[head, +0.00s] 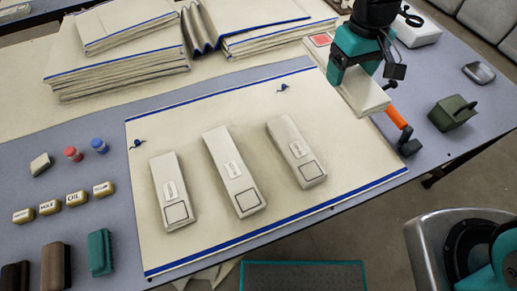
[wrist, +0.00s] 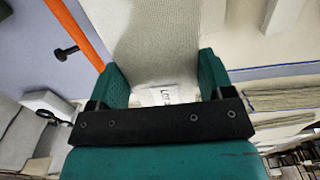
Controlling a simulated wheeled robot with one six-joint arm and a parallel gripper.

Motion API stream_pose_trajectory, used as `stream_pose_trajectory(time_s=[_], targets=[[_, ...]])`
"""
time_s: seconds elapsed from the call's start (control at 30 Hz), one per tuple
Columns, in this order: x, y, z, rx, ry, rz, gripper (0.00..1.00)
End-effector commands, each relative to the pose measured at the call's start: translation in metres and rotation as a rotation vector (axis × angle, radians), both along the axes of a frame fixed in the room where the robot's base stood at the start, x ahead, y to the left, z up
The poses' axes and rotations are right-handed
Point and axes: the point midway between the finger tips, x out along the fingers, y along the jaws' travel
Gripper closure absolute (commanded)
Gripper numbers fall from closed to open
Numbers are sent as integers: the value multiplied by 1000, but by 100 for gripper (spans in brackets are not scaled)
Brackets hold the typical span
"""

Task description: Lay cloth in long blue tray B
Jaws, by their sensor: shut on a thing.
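A large cream cloth (head: 200,129) with blue edge stripes lies flat on the grey-blue table. Three long beige bars with labels, a left bar (head: 175,192), a middle bar (head: 232,170) and a right bar (head: 296,150), rest on it. My teal gripper (head: 352,68) is at the cloth's upper right corner. It is shut on another beige bar (head: 362,92), whose fabric-like surface and label show between the jaws in the wrist view (wrist: 155,45). I cannot tell whether this bar touches anything below. I see no tray that I can identify as long blue tray B.
Folded cloth stacks (head: 120,70) fill the back left. Small labelled blocks (head: 75,198), a teal brush (head: 100,252) and red and blue pieces stand left. An orange-handled tool (head: 397,118) and a green object (head: 452,112) lie right. A metal stool-like thing (head: 440,240) stands below the table's front edge.

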Motion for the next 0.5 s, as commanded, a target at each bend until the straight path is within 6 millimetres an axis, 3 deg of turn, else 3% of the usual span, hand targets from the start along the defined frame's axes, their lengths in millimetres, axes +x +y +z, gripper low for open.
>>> stream_pose_trajectory(time_s=[0.03, 0.33, 0.5], targets=[[0, 0, -12, 0, -1, 0, 52], [0, 0, -21, -1, 2, -1, 52], [-1, -1, -61, -2, 8, -1, 52]])
